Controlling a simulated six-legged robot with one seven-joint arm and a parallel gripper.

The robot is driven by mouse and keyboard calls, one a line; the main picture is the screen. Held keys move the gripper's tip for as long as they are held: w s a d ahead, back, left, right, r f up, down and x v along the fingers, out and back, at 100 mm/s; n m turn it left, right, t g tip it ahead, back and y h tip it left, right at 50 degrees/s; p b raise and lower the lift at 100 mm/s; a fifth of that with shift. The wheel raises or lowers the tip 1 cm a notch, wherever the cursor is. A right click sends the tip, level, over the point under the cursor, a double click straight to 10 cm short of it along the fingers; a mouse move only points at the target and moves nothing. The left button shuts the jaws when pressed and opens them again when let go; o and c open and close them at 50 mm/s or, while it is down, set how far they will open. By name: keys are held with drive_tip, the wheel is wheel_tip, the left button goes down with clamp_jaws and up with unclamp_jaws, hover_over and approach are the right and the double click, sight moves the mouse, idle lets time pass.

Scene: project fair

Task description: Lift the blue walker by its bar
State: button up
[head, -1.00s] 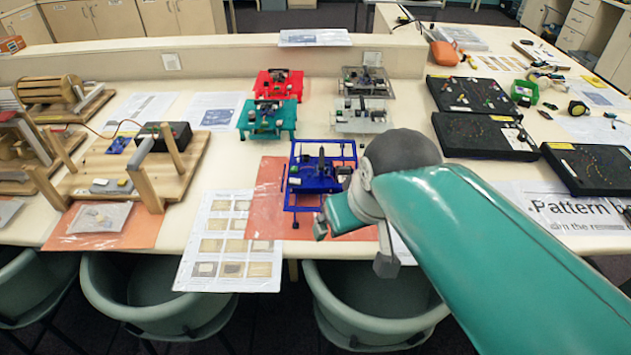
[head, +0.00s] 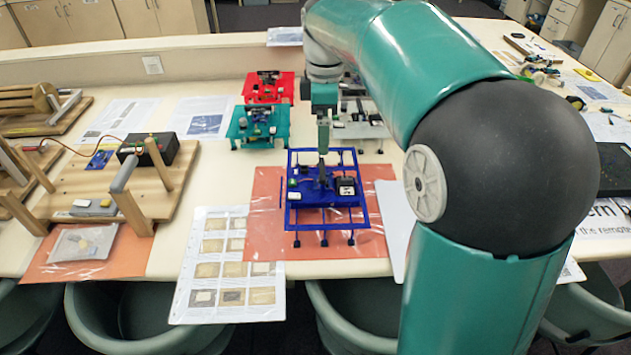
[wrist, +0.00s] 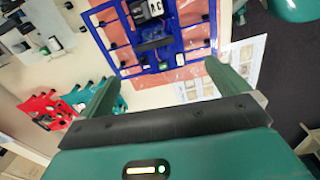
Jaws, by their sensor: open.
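The blue walker (head: 312,213) stands on an orange sheet (head: 264,225) near the table's front edge. It is a flat blue frame with legs, small parts on top and a dark upright piece at its middle. My gripper (head: 323,150) points down over the walker's middle in the head view, partly hiding the bar area. In the wrist view, my gripper (wrist: 166,88) has its two fingers wide apart with nothing between them. The walker (wrist: 178,47) lies beyond the fingertips there, with a dark bar (wrist: 153,44) across its middle. Contact with the bar cannot be told.
A teal walker (head: 243,129) and a red walker (head: 260,92) stand behind, to the left. Grey walkers (head: 358,131) are partly hidden by my arm. A wooden model (head: 80,180) stands at left. A sheet of pictures (head: 205,299) lies front left; chairs line the front edge.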

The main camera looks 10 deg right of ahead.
hover_over(321, 168)
drive_tip(key=shift+n, duration=0.3)
drive_tip(key=f, duration=0.8)
drive_tip(key=shift+s, duration=0.35)
drive_tip(key=shift+w+f, duration=0.15)
drive_tip(key=shift+f, duration=1.45)
drive_tip(key=shift+w+f, duration=0.15)
drive_tip(key=shift+f, duration=1.45)
drive_tip(key=c, duration=0.9)
drive_tip(key=shift+r, duration=0.1)
drive_tip(key=shift+c, duration=1.1)
